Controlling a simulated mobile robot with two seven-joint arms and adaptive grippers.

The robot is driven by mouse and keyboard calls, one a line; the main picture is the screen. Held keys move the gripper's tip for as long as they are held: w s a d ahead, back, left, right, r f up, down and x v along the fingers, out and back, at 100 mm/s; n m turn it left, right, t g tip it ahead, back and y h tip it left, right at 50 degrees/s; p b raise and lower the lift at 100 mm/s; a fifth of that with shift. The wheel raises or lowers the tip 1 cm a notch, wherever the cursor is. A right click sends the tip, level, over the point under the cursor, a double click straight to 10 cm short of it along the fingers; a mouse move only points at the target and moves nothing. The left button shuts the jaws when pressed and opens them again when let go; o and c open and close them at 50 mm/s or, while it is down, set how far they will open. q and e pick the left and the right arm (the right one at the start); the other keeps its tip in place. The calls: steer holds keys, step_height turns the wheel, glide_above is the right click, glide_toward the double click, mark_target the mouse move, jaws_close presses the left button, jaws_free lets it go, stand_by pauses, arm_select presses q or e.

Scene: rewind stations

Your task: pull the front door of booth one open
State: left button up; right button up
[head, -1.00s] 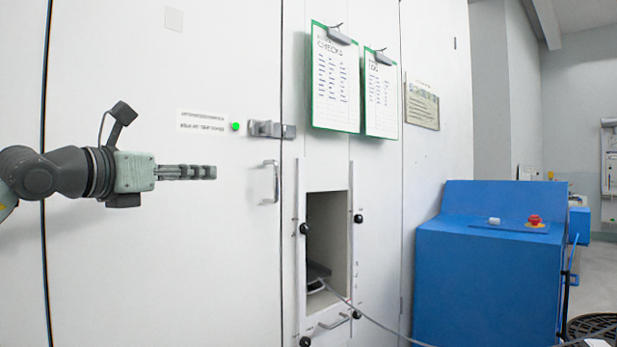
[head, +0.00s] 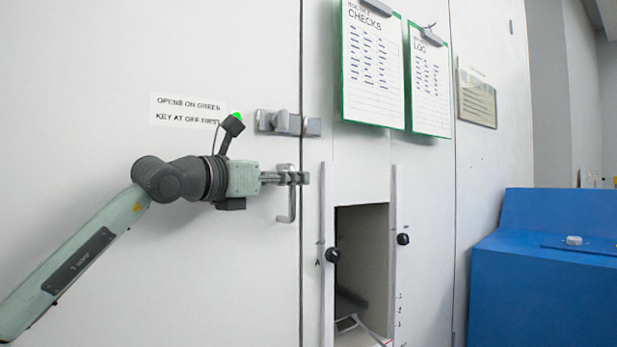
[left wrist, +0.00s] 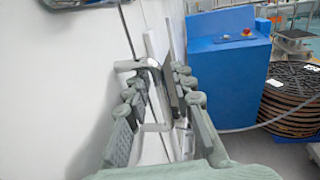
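The white door (head: 200,50) fills the left of the head view. Its pale metal pull handle (head: 286,212) stands near the door's right edge. My left gripper (head: 299,178) is level with the handle's upper part and overlaps it in the head view. In the left wrist view, the fingers of my left gripper (left wrist: 160,105) are spread apart, with the handle (left wrist: 154,127) showing between them. Contact cannot be made out. The door looks closed along its right seam. My right gripper is in neither view.
A latch (head: 285,123) crosses the seam above the handle, beside a lit green lamp (head: 237,116) and a printed label (head: 184,109). Right of the seam is a hatch opening (head: 362,255) with black knobs. Clipboards (head: 373,65) hang above it. A blue cabinet (head: 540,295) stands at right.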

arm_select(q)
steer(key=x, duration=0.4)
steer(key=shift+w+d+p, duration=0.25)
steer(key=shift+w+p, duration=0.05)
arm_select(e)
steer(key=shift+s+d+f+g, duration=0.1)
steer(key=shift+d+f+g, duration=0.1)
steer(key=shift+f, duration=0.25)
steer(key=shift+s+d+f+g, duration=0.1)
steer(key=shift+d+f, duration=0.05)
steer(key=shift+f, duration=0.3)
arm_select(q)
steer(key=shift+c, duration=0.5)
jaws_close()
steer(key=shift+f, duration=0.1)
